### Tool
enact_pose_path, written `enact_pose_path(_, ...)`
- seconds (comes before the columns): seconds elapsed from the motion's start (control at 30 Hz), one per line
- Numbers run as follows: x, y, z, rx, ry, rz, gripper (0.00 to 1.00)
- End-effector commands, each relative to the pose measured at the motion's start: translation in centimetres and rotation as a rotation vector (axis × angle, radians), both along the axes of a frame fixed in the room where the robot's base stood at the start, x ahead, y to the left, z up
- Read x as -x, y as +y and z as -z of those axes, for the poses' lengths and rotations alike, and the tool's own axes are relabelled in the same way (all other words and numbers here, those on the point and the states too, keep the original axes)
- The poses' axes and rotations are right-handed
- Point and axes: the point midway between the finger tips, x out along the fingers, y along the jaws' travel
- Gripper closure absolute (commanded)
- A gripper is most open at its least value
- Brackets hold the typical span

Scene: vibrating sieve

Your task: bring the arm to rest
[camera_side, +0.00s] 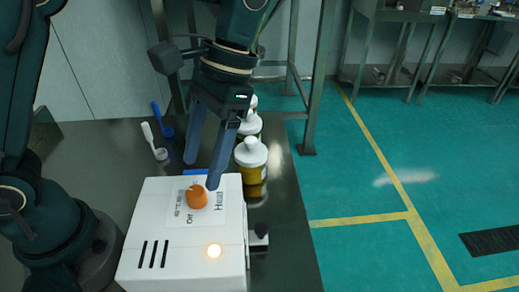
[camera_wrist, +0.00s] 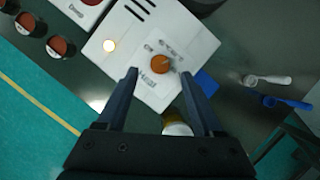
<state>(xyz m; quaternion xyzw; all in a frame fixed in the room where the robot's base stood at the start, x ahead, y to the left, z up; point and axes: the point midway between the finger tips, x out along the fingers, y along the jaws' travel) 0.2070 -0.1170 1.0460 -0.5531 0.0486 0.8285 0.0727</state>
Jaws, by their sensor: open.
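My gripper (camera_side: 203,158) is open and empty. In the side view it hangs over the back edge of a white box (camera_side: 135,245) that has an orange knob (camera_side: 196,197) on top. The knob's panel carries the words "Off" and "Heat", and a lit round lamp (camera_side: 214,250) glows near the front. In the wrist view my gripper's fingertips (camera_wrist: 160,72) point toward the white box (camera_wrist: 195,35), with the orange knob (camera_wrist: 161,64) seen between them. The fingers look apart from the knob.
Yellow bottles with white caps (camera_side: 251,165) stand right of my gripper. White and blue spoons (camera_side: 153,142) lie at the back left. A blue item (camera_wrist: 203,82) sits beside the box. Several dark round containers (camera_wrist: 59,46) stand at upper left in the wrist view.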

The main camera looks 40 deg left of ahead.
Motion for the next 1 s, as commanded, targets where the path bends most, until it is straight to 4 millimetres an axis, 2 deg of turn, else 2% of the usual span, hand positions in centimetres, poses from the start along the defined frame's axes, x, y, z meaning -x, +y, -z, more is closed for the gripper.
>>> enact_pose_path(0.43,-0.2,0.1,-0.5,0.000,-0.001,-0.004,0.32)
enact_pose_path(0.57,-0.5,0.5,-1.9,0.016,-0.054,-0.026,0.32)
enact_pose_path(0.8,1.5,3.1,-5.4,0.052,-0.232,-0.107,0.32)
enact_pose_path(1.0,3.5,5.0,-6.1,0.076,-0.431,-0.161,0.32)
